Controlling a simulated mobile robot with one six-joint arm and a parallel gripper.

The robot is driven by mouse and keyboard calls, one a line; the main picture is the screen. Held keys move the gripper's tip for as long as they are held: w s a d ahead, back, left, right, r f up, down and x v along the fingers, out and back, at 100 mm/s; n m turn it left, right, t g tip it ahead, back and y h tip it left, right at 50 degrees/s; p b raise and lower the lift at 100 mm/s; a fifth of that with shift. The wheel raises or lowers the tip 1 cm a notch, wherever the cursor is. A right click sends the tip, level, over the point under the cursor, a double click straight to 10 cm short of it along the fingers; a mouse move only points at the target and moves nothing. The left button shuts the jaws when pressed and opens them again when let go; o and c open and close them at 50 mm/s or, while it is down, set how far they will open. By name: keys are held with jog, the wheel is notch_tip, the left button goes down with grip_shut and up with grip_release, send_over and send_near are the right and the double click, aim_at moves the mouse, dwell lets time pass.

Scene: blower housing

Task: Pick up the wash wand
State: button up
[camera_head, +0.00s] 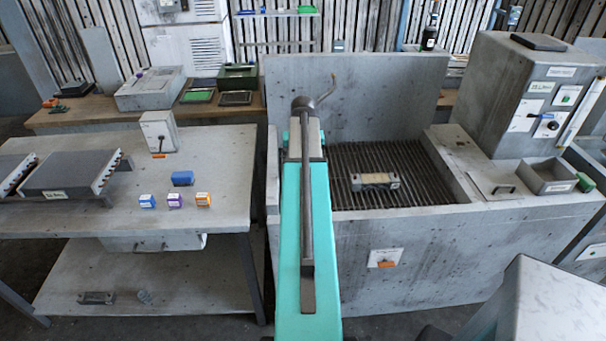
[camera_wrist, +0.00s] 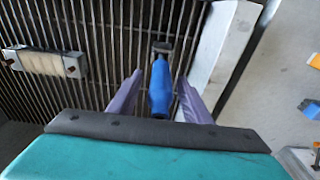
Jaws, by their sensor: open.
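A blue grip, apparently the wash wand's handle (camera_wrist: 160,88), shows in the wrist view above the slatted grate. A small grey metal part (camera_wrist: 163,47) is at its far end. My gripper (camera_wrist: 160,77) is open, with one finger on each side of the blue grip. I see gaps between the fingers and the grip, and no clear contact. In the head view my own arm hides the gripper and the blue grip. A thin curved metal pipe (camera_head: 328,90) shows behind the arm's far end; I cannot tell whether it belongs to the wand.
The basin's back panel (camera_head: 365,100) stands behind. A grey control box (camera_head: 530,95) and an open tray (camera_head: 548,178) are at right. Small boxes (camera_head: 175,200) sit on the left table (camera_head: 75,222).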

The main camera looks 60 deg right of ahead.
grip_shut()
jog(key=shift+r, duration=0.2)
jog(key=shift+r+b, duration=1.6)
jog(key=shift+r, duration=3.2)
